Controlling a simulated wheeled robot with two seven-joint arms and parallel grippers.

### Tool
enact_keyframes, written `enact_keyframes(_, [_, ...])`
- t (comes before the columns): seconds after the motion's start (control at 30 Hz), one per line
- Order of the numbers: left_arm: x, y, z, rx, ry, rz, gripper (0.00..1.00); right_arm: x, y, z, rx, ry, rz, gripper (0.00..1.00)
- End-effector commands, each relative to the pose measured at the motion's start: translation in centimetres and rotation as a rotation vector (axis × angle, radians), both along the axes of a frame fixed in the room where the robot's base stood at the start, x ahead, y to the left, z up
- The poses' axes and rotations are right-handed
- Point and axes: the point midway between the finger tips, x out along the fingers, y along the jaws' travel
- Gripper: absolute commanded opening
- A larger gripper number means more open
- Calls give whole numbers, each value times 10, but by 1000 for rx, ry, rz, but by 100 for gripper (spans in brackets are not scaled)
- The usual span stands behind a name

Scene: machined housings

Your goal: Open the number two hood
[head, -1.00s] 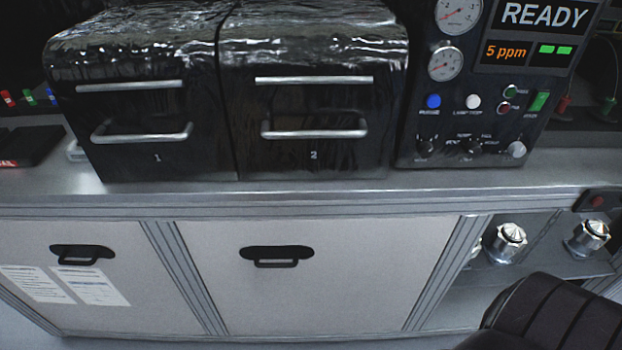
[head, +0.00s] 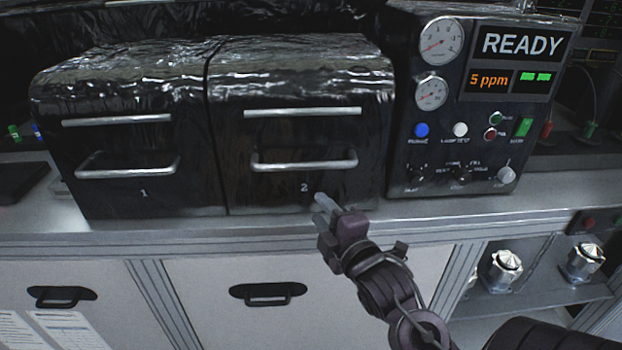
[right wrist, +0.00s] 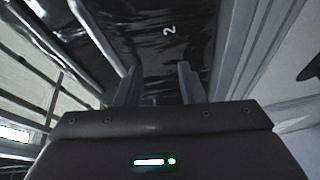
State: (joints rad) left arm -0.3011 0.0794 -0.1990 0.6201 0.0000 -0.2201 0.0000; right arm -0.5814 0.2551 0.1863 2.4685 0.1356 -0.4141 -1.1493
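The number two hood (head: 300,90) is a black glossy box with a "2" on its front. Its front looks closed. It has a straight upper bar (head: 302,112) and a lower protruding handle (head: 304,164). My right gripper (head: 322,202) is in front of the hood's lower front, just below the handle and apart from it. In the right wrist view, its two fingers (right wrist: 158,84) are spread with nothing between them, and the "2" shows beyond them. My left gripper is not in view.
The number one hood (head: 125,130) stands directly left. A control panel (head: 480,110) reading READY and 5 ppm stands right. The metal bench edge (head: 180,235) runs below the hoods, above cabinet doors with black pulls (head: 267,293). Metal fittings (head: 505,268) sit on a lower shelf.

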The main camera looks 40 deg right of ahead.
Motion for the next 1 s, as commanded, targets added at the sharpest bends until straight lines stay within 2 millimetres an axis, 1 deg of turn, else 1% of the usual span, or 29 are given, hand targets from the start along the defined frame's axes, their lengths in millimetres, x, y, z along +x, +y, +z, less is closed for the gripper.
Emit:
enact_keyframes(0.03, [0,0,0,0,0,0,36,-1,-4,17,-83,-58,0,36])
enact_keyframes(0.1, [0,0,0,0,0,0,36,-2,-8,34,-179,-120,-2,36])
enact_keyframes(0.2, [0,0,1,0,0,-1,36,-3,-10,47,-248,-164,-6,36])
enact_keyframes(0.27, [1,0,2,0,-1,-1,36,0,-11,51,-261,-173,-7,36])
enact_keyframes(0.37, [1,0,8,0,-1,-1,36,9,-13,54,-262,-175,-8,36])
enact_keyframes(0.6, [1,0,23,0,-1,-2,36,44,-18,61,-258,-173,-9,36])
enact_keyframes(0.73, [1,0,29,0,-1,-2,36,60,-21,62,-258,-171,-9,36])
enact_keyframes(0.87, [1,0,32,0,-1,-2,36,69,-21,62,-258,-169,-7,36])
enact_keyframes(1.0, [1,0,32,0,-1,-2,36,72,-22,62,-258,-169,-6,36])
